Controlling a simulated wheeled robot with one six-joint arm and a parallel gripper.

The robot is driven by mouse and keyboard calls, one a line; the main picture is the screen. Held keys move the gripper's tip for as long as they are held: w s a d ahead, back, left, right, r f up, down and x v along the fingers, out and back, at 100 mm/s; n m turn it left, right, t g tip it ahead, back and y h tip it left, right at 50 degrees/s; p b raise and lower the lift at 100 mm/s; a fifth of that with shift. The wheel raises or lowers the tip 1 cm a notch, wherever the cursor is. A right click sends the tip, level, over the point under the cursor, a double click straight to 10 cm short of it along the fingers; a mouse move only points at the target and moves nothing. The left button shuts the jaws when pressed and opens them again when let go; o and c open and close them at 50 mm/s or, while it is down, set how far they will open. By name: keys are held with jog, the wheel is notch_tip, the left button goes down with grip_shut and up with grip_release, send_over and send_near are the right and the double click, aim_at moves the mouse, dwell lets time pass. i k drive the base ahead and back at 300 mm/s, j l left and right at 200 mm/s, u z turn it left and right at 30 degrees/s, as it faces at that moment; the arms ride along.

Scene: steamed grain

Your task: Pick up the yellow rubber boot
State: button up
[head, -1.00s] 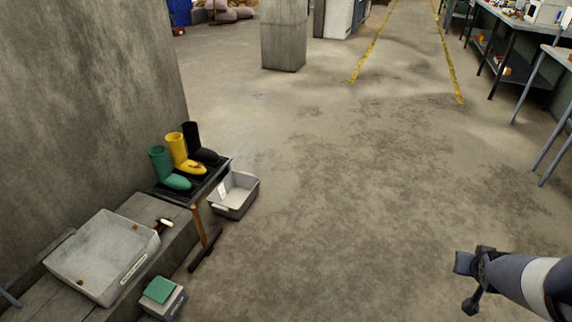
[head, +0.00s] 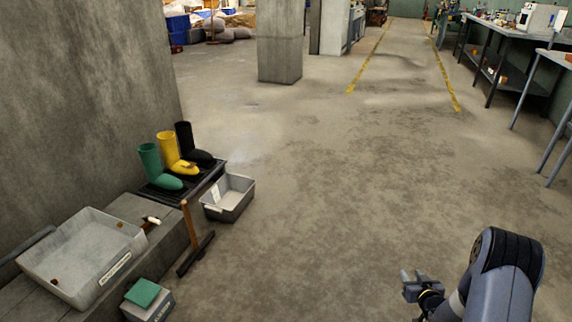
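The yellow rubber boot (head: 171,151) stands upright on a dark rack (head: 205,180) on the left, by the concrete wall. A green boot (head: 152,163) stands to its left and a black boot (head: 187,139) to its right. A small brown object (head: 190,168) shows at the yellow boot's toe, too small to make out. My gripper (head: 411,277) is at the lower right over the floor, far from the boots. Its two fingers point up and stand apart with a gap between them, with nothing seen in them.
A grey bin (head: 229,205) stands on the floor right of the rack. A broom-like tool (head: 191,232) stands in front of it. A large pale tray (head: 67,249) lies on a ledge at the left, and a small box with a green top (head: 143,291) is nearby. The middle floor is clear.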

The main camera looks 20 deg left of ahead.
aim_at(187, 170)
jog(key=i+j+u, duration=0.15)
jog(key=u, duration=0.3)
jog(key=i+u, duration=0.25)
jog(key=u, duration=0.15)
jog(key=i+j+u, duration=0.1)
jog(key=u, duration=0.35)
jog(key=i+l+u, duration=0.15)
jog(key=i+u, duration=0.25)
jog(key=i+l+u, duration=0.3)
jog(key=i+l, duration=0.3)
jog(key=i, duration=0.2)
jog(key=i+l+u, duration=0.3)
jog(key=i+l, duration=0.95)
jog(key=l, duration=0.2)
